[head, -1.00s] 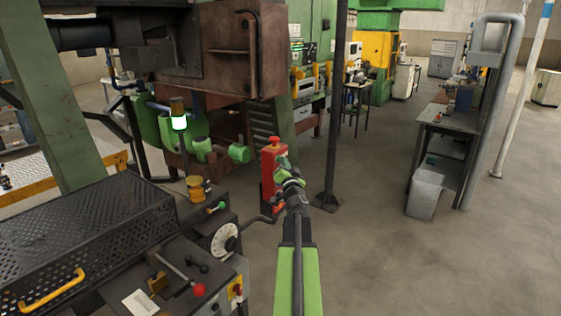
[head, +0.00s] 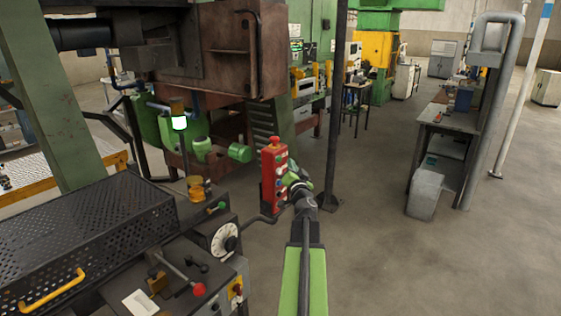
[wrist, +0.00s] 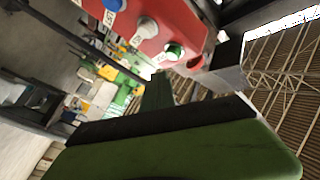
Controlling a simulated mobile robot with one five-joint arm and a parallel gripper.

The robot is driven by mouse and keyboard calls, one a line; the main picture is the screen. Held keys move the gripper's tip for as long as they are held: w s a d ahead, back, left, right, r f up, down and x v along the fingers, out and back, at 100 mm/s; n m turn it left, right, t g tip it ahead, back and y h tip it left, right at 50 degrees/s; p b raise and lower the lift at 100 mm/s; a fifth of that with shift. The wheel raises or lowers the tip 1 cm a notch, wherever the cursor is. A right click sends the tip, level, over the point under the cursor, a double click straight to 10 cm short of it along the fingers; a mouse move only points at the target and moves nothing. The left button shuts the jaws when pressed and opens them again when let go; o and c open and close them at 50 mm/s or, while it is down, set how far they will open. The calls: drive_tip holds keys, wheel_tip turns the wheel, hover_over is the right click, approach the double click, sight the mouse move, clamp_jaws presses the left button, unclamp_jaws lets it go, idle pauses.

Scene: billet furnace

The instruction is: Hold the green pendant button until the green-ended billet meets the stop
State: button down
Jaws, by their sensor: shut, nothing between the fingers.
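The red pendant (head: 272,178) stands upright just left of my gripper (head: 289,180) in the head view, with a red knob on top and a column of buttons. In the wrist view the pendant (wrist: 150,22) fills the top, with the green button (wrist: 174,51) near its end and white and blue buttons beside it. My gripper is shut and empty. Its fingers (wrist: 157,88) show below the green button with a visible gap; I cannot tell the exact distance. I cannot make out the green-ended billet or the stop.
A control desk with a dial (head: 225,239) and levers stands at the lower left beside a black perforated guard (head: 85,235). A dark post (head: 332,150) rises behind my gripper. Floor to the right is open.

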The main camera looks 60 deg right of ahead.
drive_tip(key=s, duration=0.3)
drive_tip(key=shift+s, duration=0.35)
idle(0.4)
